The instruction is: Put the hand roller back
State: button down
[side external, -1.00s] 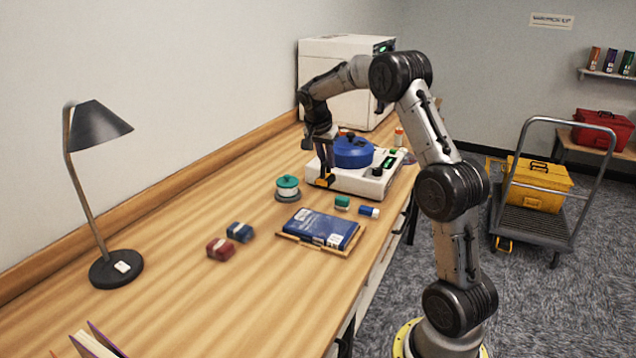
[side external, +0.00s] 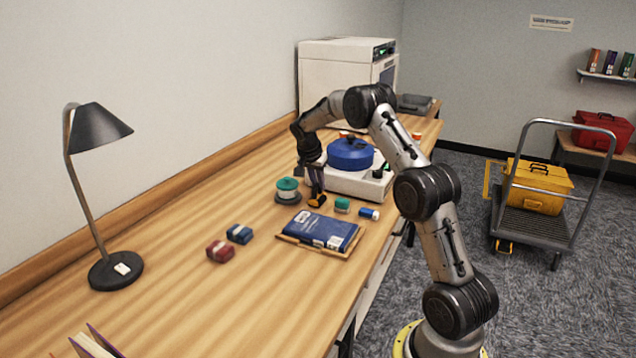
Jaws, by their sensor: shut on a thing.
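My gripper (side external: 316,197) points down over the table, between the green-topped round holder (side external: 288,188) and the white machine (side external: 362,184), just behind the blue book. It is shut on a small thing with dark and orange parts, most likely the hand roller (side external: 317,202). The held thing is too small and too covered by the fingers to make out its shape. I cannot tell whether it touches the table.
A blue book (side external: 318,228) lies on a wooden tray (side external: 348,254) in front of the gripper. Small green (side external: 342,205) and blue-white (side external: 369,214) pieces lie to its right. A blue pot-like piece (side external: 350,153) sits on the machine. Red (side external: 220,251) and blue (side external: 240,233) blocks lie left.

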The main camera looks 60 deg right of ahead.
jog(key=c, duration=1.3)
grip_release()
jog(key=shift+f, duration=0.15)
jog(key=o, duration=0.5)
jog(key=shift+c, duration=0.2)
